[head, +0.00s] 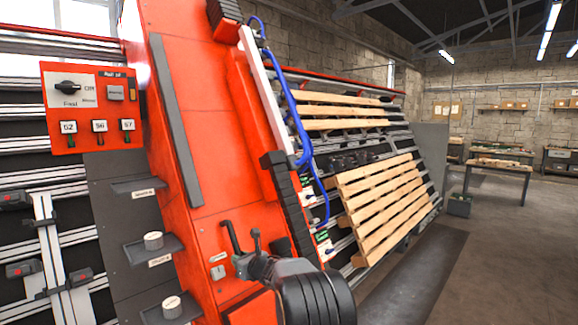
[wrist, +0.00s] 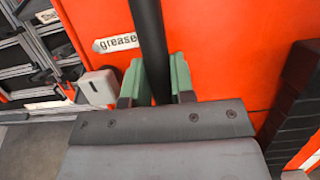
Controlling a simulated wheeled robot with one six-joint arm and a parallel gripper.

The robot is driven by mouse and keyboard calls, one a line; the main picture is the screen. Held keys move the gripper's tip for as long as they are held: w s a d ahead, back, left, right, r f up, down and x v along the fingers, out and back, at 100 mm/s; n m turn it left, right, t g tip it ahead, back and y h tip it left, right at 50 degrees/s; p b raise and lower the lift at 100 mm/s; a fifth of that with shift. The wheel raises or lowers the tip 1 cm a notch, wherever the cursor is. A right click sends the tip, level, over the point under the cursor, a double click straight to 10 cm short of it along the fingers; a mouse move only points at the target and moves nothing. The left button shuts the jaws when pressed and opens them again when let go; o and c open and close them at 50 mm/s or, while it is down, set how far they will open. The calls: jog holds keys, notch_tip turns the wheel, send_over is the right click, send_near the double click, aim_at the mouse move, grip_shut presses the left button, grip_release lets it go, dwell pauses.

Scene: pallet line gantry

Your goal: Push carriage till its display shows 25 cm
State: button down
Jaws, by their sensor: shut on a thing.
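The carriage (head: 185,130) is a tall, leaning orange-red gantry beam, and its orange face also fills much of the wrist view (wrist: 225,60). My gripper (head: 250,262) is at the beam's lower part. In the wrist view its green fingers (wrist: 158,80) are shut around a dark upright bar (wrist: 148,30), the carriage's handle. The handle (head: 231,237) also shows beside my gripper in the head view. I cannot make out a distance display reading in either view.
A red panel (head: 90,92) with a knob and small numbered tags stands at left. Small shelves (head: 145,189) with labels and round pieces lie beside the beam. Slatted wooden pallets (head: 385,200) lean on the rack to the right.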

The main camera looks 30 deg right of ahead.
aim_at(216, 269)
jog(key=shift+a, duration=0.15)
dwell(0.4)
jog(key=shift+s+a+f+b, duration=0.1)
jog(key=shift+a+f+b, duration=0.1)
jog(key=shift+a+b, duration=0.45)
jog(key=shift+a+f+b, duration=0.15)
jog(key=shift+a+b, duration=0.3)
jog(key=shift+b, duration=0.4)
jog(key=shift+s+a+r+b, duration=0.1)
jog(key=shift+s+a+b, duration=0.15)
jog(key=shift+a+b, duration=0.5)
jog(key=shift+s+a+b, duration=0.25)
jog(key=shift+a+b, duration=0.15)
jog(key=shift+a, duration=0.6)
jog(key=shift+s+a+r+b, duration=0.15)
jog(key=shift+s+a+b, duration=0.05)
jog(key=shift+a+b, duration=0.85)
jog(key=shift+b, duration=0.2)
